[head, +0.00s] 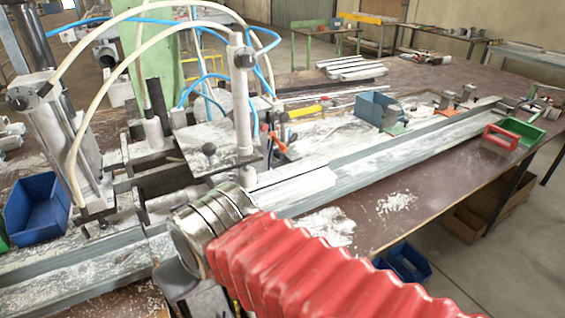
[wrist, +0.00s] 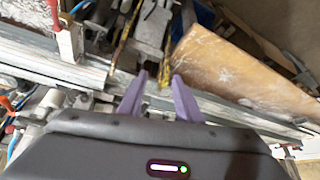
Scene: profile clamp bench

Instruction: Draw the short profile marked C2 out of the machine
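In the head view, the clamping machine (head: 150,160) stands at the left, with upright posts, hoses and a long grey rail. A short pale profile (head: 292,184) lies along the rail beside the right post. I cannot read a C2 mark on it, so I cannot tell whether it is the one named. In the wrist view, my gripper (wrist: 159,76) has two purple fingers standing apart with nothing visible between them. A grey metal rail or profile (wrist: 50,58) comes in from the left and ends left of the fingers. I cannot pick out my gripper in the head view.
A red corrugated sleeve (head: 310,265) with a metal collar fills the lower middle of the head view. Blue bins (head: 37,208) stand at the left and on the bench (head: 375,105). A brown board (wrist: 240,75) leans close right of the fingers.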

